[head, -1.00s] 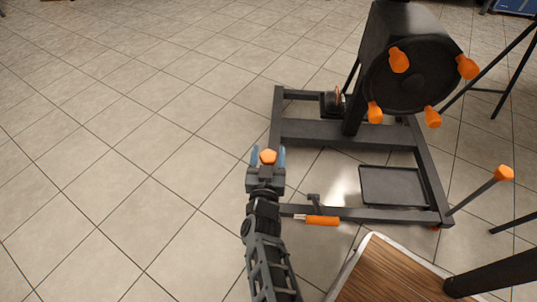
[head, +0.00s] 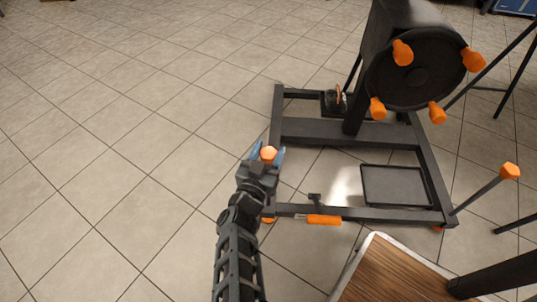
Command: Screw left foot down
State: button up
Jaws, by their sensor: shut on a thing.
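The left foot's orange hexagonal knob (head: 268,153) shows above the front left corner of the black stand (head: 345,132). My gripper (head: 267,155) is shut on this knob, with one blue fingertip on each side. My gripper and wrist hide the rod below it. An orange foot piece (head: 268,220) shows low beside my wrist at that corner; I cannot tell whether it touches the floor. The right foot has a matching orange knob (head: 510,170) on a slanted-looking dark rod, with a bit of orange under its corner.
A black tray (head: 395,186) and an orange-handled part (head: 323,220) are on the stand's frame. A black drum with several orange knobs (head: 403,53) rises at the back. A wooden top (head: 395,272) lies near at lower right. The tiled floor at left is clear.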

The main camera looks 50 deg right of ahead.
dwell(0.4)
jog(key=o, duration=0.9)
jog(key=shift+o, duration=0.2)
jog(key=shift+a, duration=0.15)
jog(key=p+v, duration=0.1)
jog(key=v, duration=0.6)
jog(key=shift+a+p, duration=0.3)
jog(key=shift+p, duration=0.05)
